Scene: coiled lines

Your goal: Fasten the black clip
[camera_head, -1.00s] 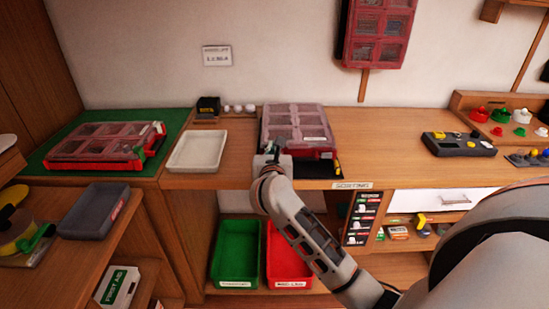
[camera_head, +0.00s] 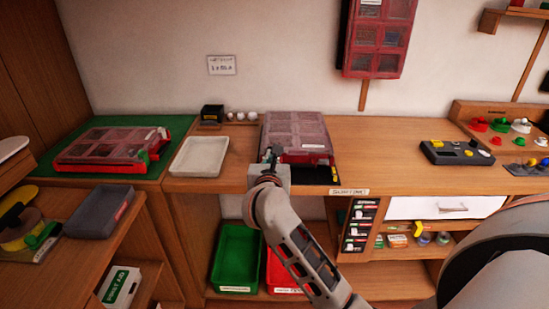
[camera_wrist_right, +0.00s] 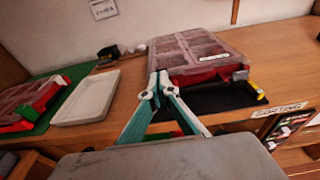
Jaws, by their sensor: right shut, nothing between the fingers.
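A red organizer case (camera_head: 296,133) with a clear compartment lid lies on the wooden bench at the centre; its lid looks down. It also shows in the right wrist view (camera_wrist_right: 195,52). A yellow clip (camera_wrist_right: 241,75) is at the right end of its front. I cannot pick out a black clip for sure; the front left of the case is partly behind my gripper. My right gripper (camera_head: 272,154) is at the front left of the case. In the right wrist view its fingertips (camera_wrist_right: 159,80) are together and empty, close to the case's front left corner. My left gripper is not in view.
A black mat (camera_wrist_right: 215,98) lies before the case. A white tray (camera_head: 199,157) stands to its left, and another red case (camera_head: 110,147) lies on a green mat. Green and red bins (camera_head: 237,257) are below. The bench right of the case is clear up to a grey device (camera_head: 456,152).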

